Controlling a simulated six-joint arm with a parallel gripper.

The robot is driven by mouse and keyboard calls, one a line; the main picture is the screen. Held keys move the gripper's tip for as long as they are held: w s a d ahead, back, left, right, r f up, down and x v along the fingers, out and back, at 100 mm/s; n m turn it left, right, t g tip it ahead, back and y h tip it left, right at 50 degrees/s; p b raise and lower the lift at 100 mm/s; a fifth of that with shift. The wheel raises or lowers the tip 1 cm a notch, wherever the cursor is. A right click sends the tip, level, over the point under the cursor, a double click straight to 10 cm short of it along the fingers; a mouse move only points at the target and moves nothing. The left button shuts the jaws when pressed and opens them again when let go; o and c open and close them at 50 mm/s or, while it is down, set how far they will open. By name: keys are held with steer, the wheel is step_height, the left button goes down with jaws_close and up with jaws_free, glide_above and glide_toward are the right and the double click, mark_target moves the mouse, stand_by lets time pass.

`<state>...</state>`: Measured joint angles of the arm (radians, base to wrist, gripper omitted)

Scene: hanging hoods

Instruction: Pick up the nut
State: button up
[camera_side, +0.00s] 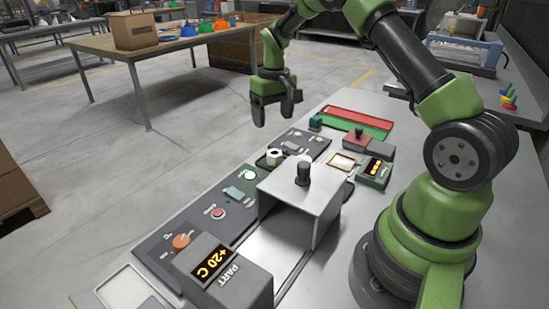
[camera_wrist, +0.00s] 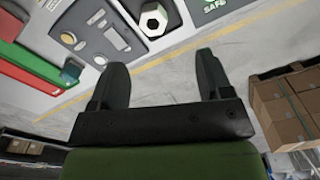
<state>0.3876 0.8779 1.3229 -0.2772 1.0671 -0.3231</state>
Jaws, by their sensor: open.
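The nut (camera_side: 274,157) is a small whitish hexagonal piece with a dark hole. In the wrist view the nut (camera_wrist: 153,20) shows near the top, beyond the fingertips. My gripper (camera_side: 274,111) is in the air above and beyond the nut, fingers pointing down. In the wrist view my gripper (camera_wrist: 160,68) has its two dark fingers spread wide with nothing between them.
The grey hood (camera_side: 325,195) with a black knob (camera_side: 303,174) stands close to the nut. A red strip (camera_side: 358,117) and a green strip (camera_side: 360,128) lie farther back. A "+20 C" display box (camera_side: 212,262) stands at the front.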

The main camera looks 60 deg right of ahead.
glide_above(275, 153)
steer(key=s+a, duration=0.1)
steer(key=a, duration=0.1)
steer(key=f, duration=0.6)
steer(key=shift+d, duration=0.25)
step_height(275, 153, down, 6)
steer(key=shift+d, duration=0.15)
steer(key=c, duration=1.1)
